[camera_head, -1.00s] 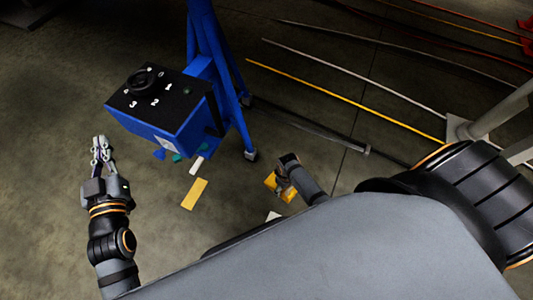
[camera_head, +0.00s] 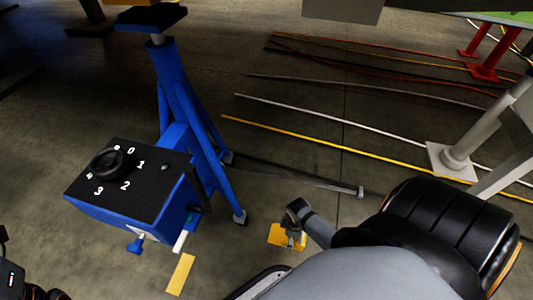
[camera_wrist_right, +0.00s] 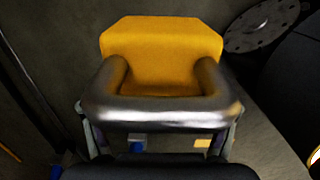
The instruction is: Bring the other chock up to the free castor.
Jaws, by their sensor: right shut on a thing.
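My right gripper (camera_head: 293,238) is shut on a yellow chock (camera_head: 280,234) with a metal bar handle, low near the floor right of the blue stand. In the right wrist view the chock's yellow body (camera_wrist_right: 160,50) lies beyond the shiny handle (camera_wrist_right: 160,108), and the fingers are at the handle's ends. A grey castor (camera_head: 240,217) is at the foot of the stand's nearest leg, left of the held chock and apart from it. Another foot (camera_head: 228,157) shows farther back. No chock is visible at either foot. My left gripper is cut off at the left edge, its fingers hidden.
The blue stand (camera_head: 170,90) carries a black-topped control box (camera_head: 130,170) with a numbered dial. A yellow strip (camera_head: 180,273) lies on the floor.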

